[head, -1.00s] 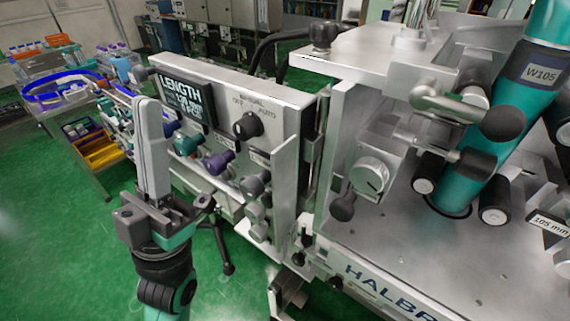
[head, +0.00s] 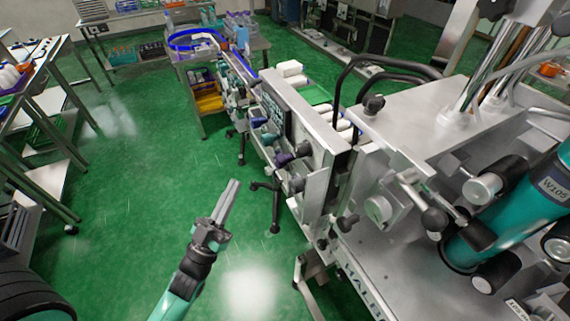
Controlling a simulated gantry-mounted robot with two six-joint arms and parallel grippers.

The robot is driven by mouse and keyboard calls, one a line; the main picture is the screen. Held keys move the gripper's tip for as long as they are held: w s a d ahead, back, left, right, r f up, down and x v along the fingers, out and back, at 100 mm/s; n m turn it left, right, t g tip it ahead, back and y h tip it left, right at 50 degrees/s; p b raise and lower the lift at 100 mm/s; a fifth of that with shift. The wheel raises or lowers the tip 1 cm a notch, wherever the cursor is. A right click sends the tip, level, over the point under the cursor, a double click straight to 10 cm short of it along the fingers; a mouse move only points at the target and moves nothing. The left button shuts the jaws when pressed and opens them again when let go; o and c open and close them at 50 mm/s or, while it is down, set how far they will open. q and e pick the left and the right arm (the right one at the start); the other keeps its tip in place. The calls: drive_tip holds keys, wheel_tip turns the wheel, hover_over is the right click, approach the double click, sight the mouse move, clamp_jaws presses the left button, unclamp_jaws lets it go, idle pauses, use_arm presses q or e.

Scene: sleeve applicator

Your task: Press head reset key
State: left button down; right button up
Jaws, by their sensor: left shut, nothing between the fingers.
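The control panel (head: 318,150) of the steel machine shows at a steep angle in the head view, so its display and lettering cannot be read now. I cannot tell which is the head reset key. My left gripper (head: 234,185) is shut and empty, pointing up over the green floor. It is left of the panel and apart from it. My right gripper is not in view.
Black hoses (head: 385,66) arch behind the panel. A trolley with a yellow bin (head: 208,103) stands at the back, and shelving (head: 35,180) at far left.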

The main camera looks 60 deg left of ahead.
use_arm(q)
approach(286, 167)
drive_tip(key=w+a+r, duration=0.2)
drive_tip(key=a+r, duration=0.2)
drive_tip(key=shift+w+a+f+b, duration=0.1)
drive_tip(key=shift+w+a+b, duration=0.1)
drive_tip(key=shift+w+b, duration=0.25)
idle(1.7)
drive_tip(key=shift+w, duration=0.4)
drive_tip(key=shift+w, duration=0.4)
idle(0.5)
drive_tip(key=shift+s, duration=0.8)
